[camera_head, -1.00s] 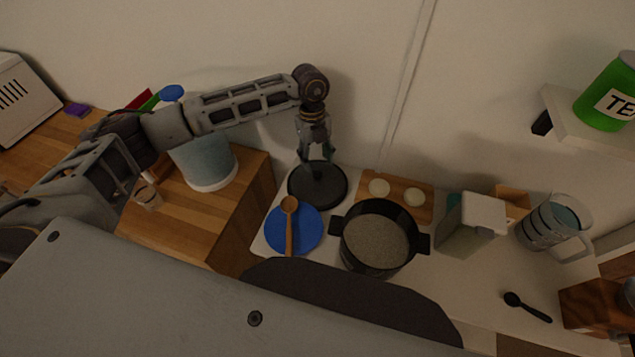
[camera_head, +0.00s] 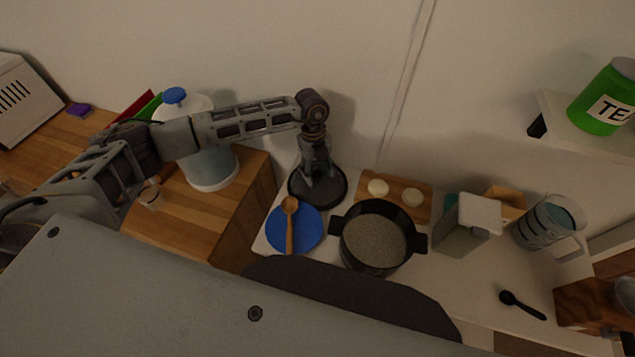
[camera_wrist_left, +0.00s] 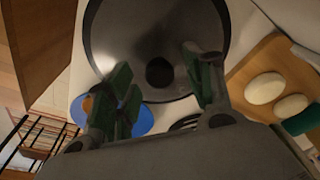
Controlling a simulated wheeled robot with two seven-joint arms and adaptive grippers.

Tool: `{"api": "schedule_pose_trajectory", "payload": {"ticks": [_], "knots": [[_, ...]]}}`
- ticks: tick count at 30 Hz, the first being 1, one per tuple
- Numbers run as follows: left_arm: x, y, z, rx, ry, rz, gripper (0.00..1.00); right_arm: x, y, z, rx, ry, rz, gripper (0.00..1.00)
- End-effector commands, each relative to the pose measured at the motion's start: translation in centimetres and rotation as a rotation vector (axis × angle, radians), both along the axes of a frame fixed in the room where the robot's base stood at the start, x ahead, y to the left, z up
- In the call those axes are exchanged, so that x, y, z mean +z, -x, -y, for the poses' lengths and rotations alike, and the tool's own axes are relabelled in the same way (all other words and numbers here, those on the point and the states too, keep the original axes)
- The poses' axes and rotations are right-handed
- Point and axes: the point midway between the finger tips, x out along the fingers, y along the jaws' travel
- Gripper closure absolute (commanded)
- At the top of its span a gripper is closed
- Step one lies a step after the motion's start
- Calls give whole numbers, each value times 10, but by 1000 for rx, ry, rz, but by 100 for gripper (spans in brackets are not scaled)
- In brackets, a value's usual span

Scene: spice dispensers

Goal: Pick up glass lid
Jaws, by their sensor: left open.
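The glass lid (camera_head: 334,197) is a dark round disc with a black rim, lying on the white counter behind the blue plate. In the left wrist view the lid (camera_wrist_left: 112,38) fills the upper middle, with a dark round knob (camera_wrist_left: 159,72) at its centre. My left gripper (camera_head: 318,180) points down over the lid. In the left wrist view my left gripper (camera_wrist_left: 163,85) is open, its green-padded fingers on either side of the knob; I cannot tell whether they touch the lid. My right gripper is not in view.
A black pot (camera_head: 372,238) with grainy contents stands right of the lid. A blue plate (camera_head: 271,232) with a wooden spoon (camera_head: 290,226) lies in front. A cutting board (camera_head: 396,204) with two pale round pieces lies behind the pot. A measuring jug (camera_head: 549,224) stands at right.

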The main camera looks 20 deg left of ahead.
Motion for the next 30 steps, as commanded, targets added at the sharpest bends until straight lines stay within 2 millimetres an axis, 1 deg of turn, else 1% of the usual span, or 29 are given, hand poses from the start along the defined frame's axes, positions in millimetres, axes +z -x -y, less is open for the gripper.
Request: {"api": "schedule_pose_trajectory", "payload": {"ticks": [6, 7, 19, 30], "knots": [[0, 0, 0, 0, 0, 0, 47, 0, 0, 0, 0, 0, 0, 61], [0, 0, 0, 0, 0, 0, 49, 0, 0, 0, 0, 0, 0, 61], [0, 0, 0, 0, 0, 0, 100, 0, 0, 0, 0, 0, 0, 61], [1, 0, 0, 0, 1, 1, 100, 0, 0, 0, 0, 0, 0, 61]]}}
